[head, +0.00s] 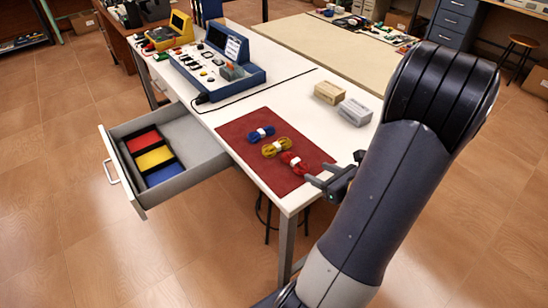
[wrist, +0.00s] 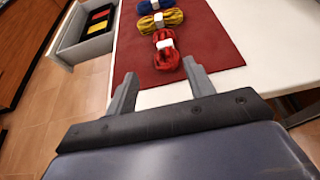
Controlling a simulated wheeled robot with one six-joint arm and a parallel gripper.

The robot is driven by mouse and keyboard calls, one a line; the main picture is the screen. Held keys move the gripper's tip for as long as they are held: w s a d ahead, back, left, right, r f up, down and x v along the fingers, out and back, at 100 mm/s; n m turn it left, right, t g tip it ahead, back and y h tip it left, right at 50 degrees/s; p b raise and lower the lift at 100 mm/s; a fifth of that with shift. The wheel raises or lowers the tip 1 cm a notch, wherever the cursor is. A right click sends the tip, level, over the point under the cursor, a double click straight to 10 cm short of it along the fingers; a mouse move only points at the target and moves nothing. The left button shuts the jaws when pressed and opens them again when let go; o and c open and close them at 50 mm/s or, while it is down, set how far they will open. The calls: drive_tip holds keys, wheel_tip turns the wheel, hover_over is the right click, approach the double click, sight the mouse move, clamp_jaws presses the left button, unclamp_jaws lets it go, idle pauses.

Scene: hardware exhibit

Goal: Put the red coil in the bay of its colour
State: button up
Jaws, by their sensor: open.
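The red coil (head: 294,163) with a white band lies on the dark red mat (head: 262,175), the nearest of a row of coils to my gripper. It also shows in the wrist view (wrist: 167,57), just beyond the fingertips. My gripper (head: 333,178) is open and empty at the mat's right edge, apart from the red coil; its two fingers show in the wrist view (wrist: 160,72). The open drawer (head: 190,172) at the left of the table holds a tray with a red bay (head: 144,142), a yellow bay (head: 155,158) and a blue bay (head: 164,173), all empty.
A yellow coil (head: 276,148) and a blue coil (head: 261,134) lie on the mat beyond the red one. A tan box (head: 328,92) and a grey box (head: 354,111) stand on the white table. A blue control panel (head: 210,70) stands farther back.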

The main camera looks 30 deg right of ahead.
sight(298, 162)
drive_tip(key=x, duration=0.4)
drive_tip(key=shift+w+f, duration=0.2)
drive_tip(key=shift+w, duration=0.1)
drive_tip(key=shift+d+x, duration=0.25)
drive_tip(key=shift+x, duration=1.25)
drive_tip(key=shift+d+x, duration=0.2)
drive_tip(key=shift+x, duration=1.35)
drive_tip(key=shift+c, duration=0.3)
clamp_jaws()
wheel_tip(298, 162, up, 10)
drive_tip(key=p, duration=0.2)
drive_tip(key=w+a+n+y+p, duration=0.1)
drive_tip(key=w+a, duration=0.4)
drive_tip(key=a, duration=0.7)
drive_tip(key=w+a+r+n+y+p, duration=0.1)
drive_tip(key=w+a, duration=0.5)
drive_tip(key=a, duration=0.7)
drive_tip(key=shift+w+a+r+g+y, duration=0.15)
drive_tip(key=shift+a+r+g+y, duration=0.15)
drive_tip(key=shift+a+y, duration=0.1)
drive_tip(key=shift+d, duration=0.1)
